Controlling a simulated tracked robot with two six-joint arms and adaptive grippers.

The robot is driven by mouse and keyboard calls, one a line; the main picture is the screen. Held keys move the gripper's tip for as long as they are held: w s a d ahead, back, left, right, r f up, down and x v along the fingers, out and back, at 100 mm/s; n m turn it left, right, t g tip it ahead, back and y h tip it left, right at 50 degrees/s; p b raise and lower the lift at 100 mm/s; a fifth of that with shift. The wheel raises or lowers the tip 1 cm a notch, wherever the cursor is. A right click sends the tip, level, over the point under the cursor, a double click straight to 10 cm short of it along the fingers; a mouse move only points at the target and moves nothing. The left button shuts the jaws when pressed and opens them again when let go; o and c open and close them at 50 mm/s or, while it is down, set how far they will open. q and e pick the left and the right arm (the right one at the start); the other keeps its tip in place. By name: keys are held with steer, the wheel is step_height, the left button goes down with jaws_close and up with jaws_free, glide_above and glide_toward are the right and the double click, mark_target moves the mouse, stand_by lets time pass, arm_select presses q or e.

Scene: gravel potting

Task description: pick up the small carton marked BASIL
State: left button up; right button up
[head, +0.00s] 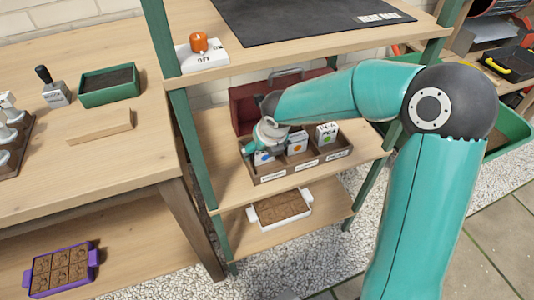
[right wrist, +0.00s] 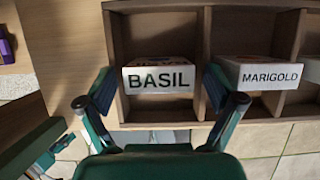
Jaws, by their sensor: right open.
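The BASIL carton (right wrist: 158,78) shows its white marked face in the right wrist view, in a compartment of a wooden box (right wrist: 155,8). My right gripper (right wrist: 158,84) is open, with one finger on each side of this carton. I cannot tell whether the fingers touch it. In the head view my right gripper (head: 262,145) is over the left end of the wooden box (head: 292,172). The carton with a blue dot (head: 263,158) there is partly hidden by the gripper. My left gripper is not in view.
The MARIGOLD carton (right wrist: 262,74) stands just right of BASIL, close to my right finger. Another carton with a green dot (head: 327,134) stands at the box's right end. A red toolbox (head: 243,108) is behind. The shelf board above (head: 300,48) limits headroom.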

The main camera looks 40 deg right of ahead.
steer(key=shift+c, duration=0.4)
steer(key=shift+s+f, duration=0.1)
steer(key=c, duration=1.1)
steer(key=shift+a, duration=0.1)
steer(key=shift+c, duration=0.2)
